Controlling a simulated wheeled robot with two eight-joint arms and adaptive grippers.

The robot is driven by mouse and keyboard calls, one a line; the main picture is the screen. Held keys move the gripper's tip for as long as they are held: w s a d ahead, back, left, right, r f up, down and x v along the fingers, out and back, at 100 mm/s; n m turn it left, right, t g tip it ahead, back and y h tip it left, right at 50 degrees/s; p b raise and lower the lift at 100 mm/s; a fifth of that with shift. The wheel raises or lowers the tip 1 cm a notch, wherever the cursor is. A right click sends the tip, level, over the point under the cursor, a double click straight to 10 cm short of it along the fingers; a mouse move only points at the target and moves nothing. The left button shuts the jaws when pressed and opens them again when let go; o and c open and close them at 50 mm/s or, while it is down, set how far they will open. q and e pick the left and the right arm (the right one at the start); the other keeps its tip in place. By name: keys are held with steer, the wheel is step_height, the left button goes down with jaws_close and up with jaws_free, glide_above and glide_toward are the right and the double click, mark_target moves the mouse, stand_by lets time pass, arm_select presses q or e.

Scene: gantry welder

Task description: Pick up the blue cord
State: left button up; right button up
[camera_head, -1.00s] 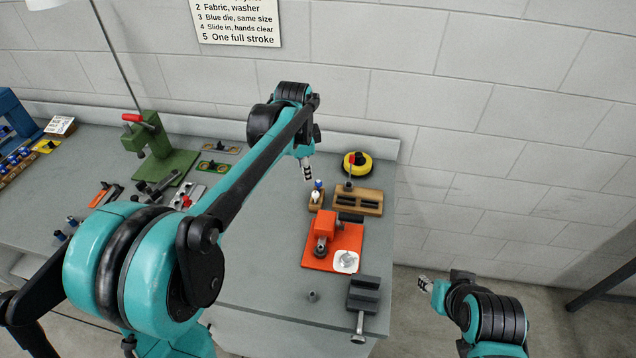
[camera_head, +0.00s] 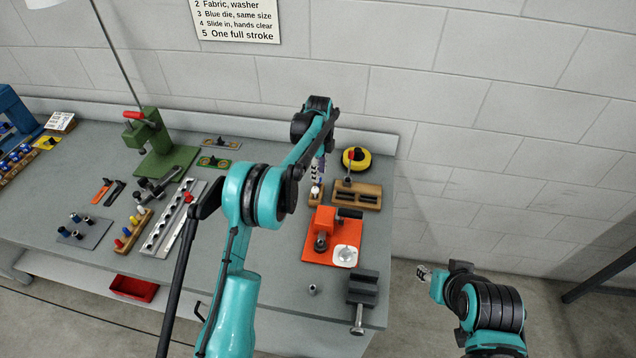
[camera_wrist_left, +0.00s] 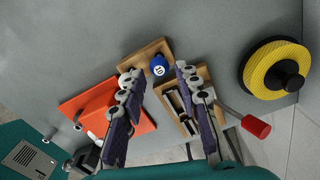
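A blue round-topped piece with a white number label (camera_wrist_left: 159,65) stands in a small wooden block (camera_wrist_left: 140,57) in the left wrist view. It is the blue thing closest to my left gripper; no cord shape shows, so I cannot tell whether it is the blue cord. My left gripper (camera_wrist_left: 156,76) is open, its two fingers apart on either side of the piece in that view, with nothing held. In the head view the left gripper (camera_head: 318,168) is above the small block (camera_head: 316,201) and partly hides what stands in it. My right gripper (camera_head: 423,272) is beyond the bench's right edge, too small to read.
A slotted wooden block (camera_head: 371,196) and a yellow-black round thing (camera_head: 357,158) with a red-tipped handle in front stand right of the left gripper. An orange fixture (camera_head: 323,246) is in front. A green press (camera_head: 158,150) and a coloured-peg rack (camera_head: 125,242) are left.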

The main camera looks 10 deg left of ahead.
mark_target(318, 185)
arm_select(q)
step_height(318, 185, down, 4)
steer(key=shift+a+f+b, duration=0.1)
steer(key=shift+f+b, duration=0.05)
steer(key=shift+b, duration=0.3)
steer(key=shift+c, duration=0.3)
steer(key=c, duration=0.5)
steer(key=shift+r, duration=0.2)
